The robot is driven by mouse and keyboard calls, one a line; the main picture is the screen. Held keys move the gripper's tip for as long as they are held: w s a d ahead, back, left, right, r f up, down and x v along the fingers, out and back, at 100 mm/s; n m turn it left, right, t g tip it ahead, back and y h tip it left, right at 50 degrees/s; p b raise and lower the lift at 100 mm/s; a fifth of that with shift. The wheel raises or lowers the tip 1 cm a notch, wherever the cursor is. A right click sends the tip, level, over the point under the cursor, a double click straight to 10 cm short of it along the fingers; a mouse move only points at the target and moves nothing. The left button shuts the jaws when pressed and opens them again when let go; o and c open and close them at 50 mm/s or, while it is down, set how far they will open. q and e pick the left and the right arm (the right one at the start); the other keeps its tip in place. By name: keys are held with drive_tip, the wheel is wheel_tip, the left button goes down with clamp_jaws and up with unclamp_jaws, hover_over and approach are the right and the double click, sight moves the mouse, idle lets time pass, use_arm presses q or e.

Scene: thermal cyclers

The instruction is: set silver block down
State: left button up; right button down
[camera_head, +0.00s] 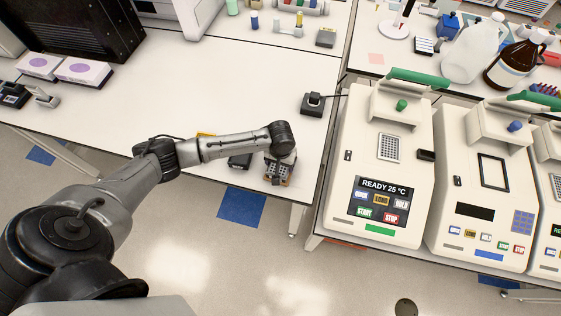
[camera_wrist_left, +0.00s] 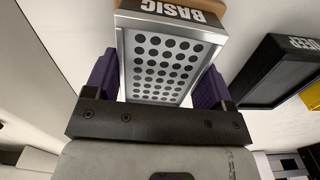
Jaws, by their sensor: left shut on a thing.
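The silver block (camera_wrist_left: 165,62) is a metal block with rows of dark round wells. In the left wrist view it sits between the purple fingers of my left gripper (camera_wrist_left: 163,85), which is shut on it. A dark label reading "BASIC" (camera_wrist_left: 185,10) and an orange-brown edge show just past its far end. In the head view my left gripper (camera_head: 279,168) is over the front right part of the white table (camera_head: 200,85), close to its front edge. The block shows small under it. I cannot tell whether the block touches the surface below. My right gripper is not in view.
A black tray marked "DEEP" (camera_wrist_left: 285,70) lies beside the block; a dark tray also shows left of the gripper in the head view (camera_head: 240,160). A small black device (camera_head: 312,104) stands behind on the right. Thermal cyclers (camera_head: 385,150) stand right across a gap. The table's middle is clear.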

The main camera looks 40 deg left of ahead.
use_arm(q)
drive_tip(key=shift+w, duration=0.1)
drive_tip(key=o, duration=1.2)
drive_tip(key=shift+o, duration=0.2)
wheel_tip(320, 180, up, 12)
drive_tip(key=s+d+f+m+t+h, duration=0.2)
drive_tip(key=s+d+f+m, duration=0.35)
drive_tip(key=s+d, duration=0.55)
drive_tip(key=s+a+r+m+t+y, duration=0.1)
drive_tip(key=s+a, duration=0.1)
drive_tip(key=s, duration=1.2)
drive_tip(key=shift+s+a+t+y, duration=0.2)
drive_tip(key=shift+a+t+y, duration=0.1)
drive_tip(key=shift+a+y, duration=0.1)
drive_tip(key=shift+m, duration=0.25)
